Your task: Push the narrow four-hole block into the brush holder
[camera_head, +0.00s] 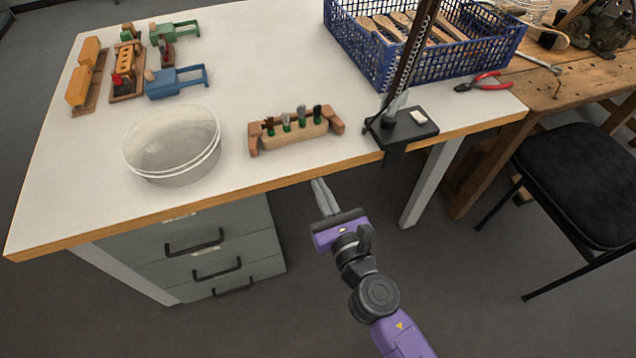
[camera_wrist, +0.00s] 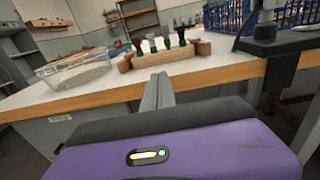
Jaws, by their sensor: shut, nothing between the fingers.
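A light wooden block (camera_head: 290,131) with several dark and grey tufts standing in it sits between two reddish-brown end pieces near the table's front edge; it also shows in the wrist view (camera_wrist: 165,56). An orange block with a row of holes (camera_head: 124,60) lies in a brown wooden frame with a red part at the back left. I cannot tell for sure which of these is the narrow four-hole block or the brush holder. My gripper (camera_head: 322,197) is shut and empty, just off the table's front edge, below and apart from the tufted block. Its closed fingers (camera_wrist: 158,92) point toward that block.
A clear round bowl (camera_head: 172,146) stands left of the tufted block. A black stand with a post (camera_head: 402,130) is at the right edge. A blue crate (camera_head: 400,60) is behind. Blue (camera_head: 175,82) and green (camera_head: 174,33) tools lie back left. The middle table is clear.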

